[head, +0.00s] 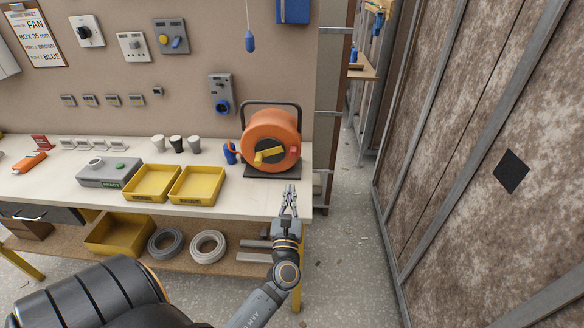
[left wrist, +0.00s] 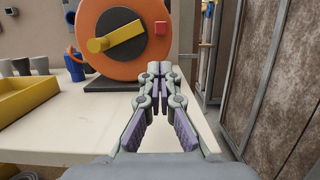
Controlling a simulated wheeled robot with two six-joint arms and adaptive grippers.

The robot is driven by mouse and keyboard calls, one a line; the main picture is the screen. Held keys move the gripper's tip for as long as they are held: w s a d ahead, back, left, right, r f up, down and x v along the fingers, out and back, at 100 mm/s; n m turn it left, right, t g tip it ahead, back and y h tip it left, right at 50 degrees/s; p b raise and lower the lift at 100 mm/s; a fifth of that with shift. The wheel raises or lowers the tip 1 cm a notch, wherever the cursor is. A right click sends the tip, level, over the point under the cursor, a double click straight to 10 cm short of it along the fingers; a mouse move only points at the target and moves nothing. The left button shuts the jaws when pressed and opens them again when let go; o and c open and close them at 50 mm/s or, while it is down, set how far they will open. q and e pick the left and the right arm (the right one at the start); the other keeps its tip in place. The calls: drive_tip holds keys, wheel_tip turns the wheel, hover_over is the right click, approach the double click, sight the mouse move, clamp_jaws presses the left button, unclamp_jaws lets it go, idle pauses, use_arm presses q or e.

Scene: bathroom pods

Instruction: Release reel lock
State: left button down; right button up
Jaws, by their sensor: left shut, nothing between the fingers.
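The orange cable reel (head: 270,132) stands upright in a dark frame on a black base at the right end of the white bench. Its face carries a yellow crank handle (head: 269,156) and a small red block (head: 295,152) to the right of it, which I take for the lock. In the left wrist view the reel (left wrist: 108,66), yellow handle (left wrist: 115,37) and red block (left wrist: 160,28) fill the upper left. My left gripper (head: 290,189) is shut and empty, in front of the reel and below the red block, apart from it. My right gripper is not in view.
Two yellow trays (head: 150,181) and a grey box (head: 108,172) stand left of the reel. A blue cup-like item (head: 230,152) is close to its left side. A shelf below holds cable coils (head: 208,246). Bare bench top lies around my left gripper; open floor is to the right.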

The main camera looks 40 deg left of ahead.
sight(292, 154)
use_arm(q)
drive_tip(key=p+x, duration=0.2)
drive_tip(key=x, duration=0.4)
drive_tip(key=shift+r, duration=0.15)
drive_tip(key=p+x, duration=0.1)
drive_tip(key=x, duration=0.2)
drive_tip(key=shift+w+a, duration=0.15)
drive_tip(key=shift+w, duration=0.1)
drive_tip(key=shift+w+a, duration=0.2)
drive_tip(key=shift+w, duration=0.1)
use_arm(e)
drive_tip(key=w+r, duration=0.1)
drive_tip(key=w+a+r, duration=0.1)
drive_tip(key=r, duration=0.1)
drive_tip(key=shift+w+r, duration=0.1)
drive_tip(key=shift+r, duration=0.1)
use_arm(q)
wheel_tip(292, 154, up, 3)
drive_tip(key=p, duration=0.2)
drive_tip(key=shift+r+p, duration=0.1)
drive_tip(key=shift+p, duration=0.3)
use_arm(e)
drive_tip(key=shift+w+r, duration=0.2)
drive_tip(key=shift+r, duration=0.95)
